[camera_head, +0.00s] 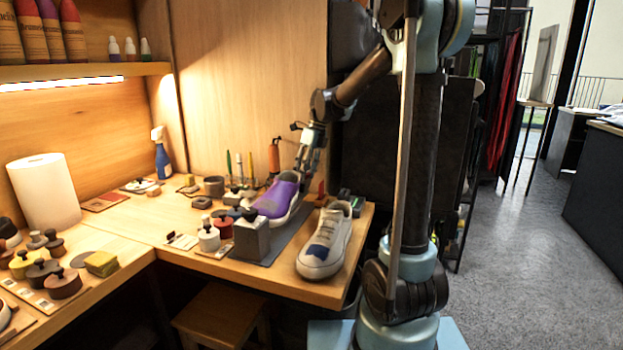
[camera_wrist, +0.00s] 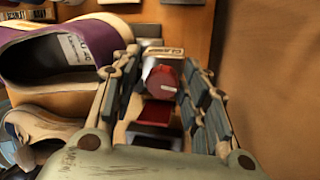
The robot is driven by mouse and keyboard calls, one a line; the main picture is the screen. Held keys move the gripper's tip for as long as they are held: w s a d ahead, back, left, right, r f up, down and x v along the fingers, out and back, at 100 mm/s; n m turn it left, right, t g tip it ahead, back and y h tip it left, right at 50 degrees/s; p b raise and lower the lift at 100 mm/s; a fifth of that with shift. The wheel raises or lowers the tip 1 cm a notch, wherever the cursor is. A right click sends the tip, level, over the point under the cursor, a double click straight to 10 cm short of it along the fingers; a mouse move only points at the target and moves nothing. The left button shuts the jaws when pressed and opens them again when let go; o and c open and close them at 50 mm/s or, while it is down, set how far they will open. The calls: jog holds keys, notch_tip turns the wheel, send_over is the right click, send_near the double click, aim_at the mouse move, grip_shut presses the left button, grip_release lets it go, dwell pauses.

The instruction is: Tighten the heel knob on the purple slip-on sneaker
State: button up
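The purple slip-on sneaker (camera_head: 276,198) sits at the right part of the workbench, its heel end toward my gripper. In the wrist view the sneaker (camera_wrist: 88,42) fills the upper left, with its collar opening and a white inner label showing. My gripper (camera_head: 308,165) is above and behind the heel, pointing down. In the wrist view its two fingers (camera_wrist: 161,62) are apart. A red round knob-like piece (camera_wrist: 162,83) shows in the gap between them; I cannot tell whether either finger touches it. How it joins the sneaker is hidden.
A white-grey sneaker (camera_head: 325,240) stands beside it near the bench's right edge. A grey block (camera_head: 250,237) stands before the purple toe. Several knobbed pots, a paper towel roll (camera_head: 44,192) and a blue spray bottle (camera_head: 162,156) are to the left. A wooden wall rises behind.

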jog(key=n, duration=0.4)
jog(key=shift+r+h, duration=0.15)
jog(key=shift+h, duration=0.25)
jog(key=n, duration=0.3)
jog(key=shift+w, duration=0.15)
jog(key=shift+w+n+h, duration=0.1)
jog(key=shift+n+h, duration=0.4)
jog(key=shift+n, duration=0.6)
jog(key=n, duration=0.4)
jog(key=shift+h, duration=0.3)
jog(key=n+t, duration=0.1)
jog(key=n, duration=0.4)
jog(key=shift+n+h, duration=0.4)
jog(key=shift+n+t, duration=0.4)
jog(key=shift+n, duration=2.1)
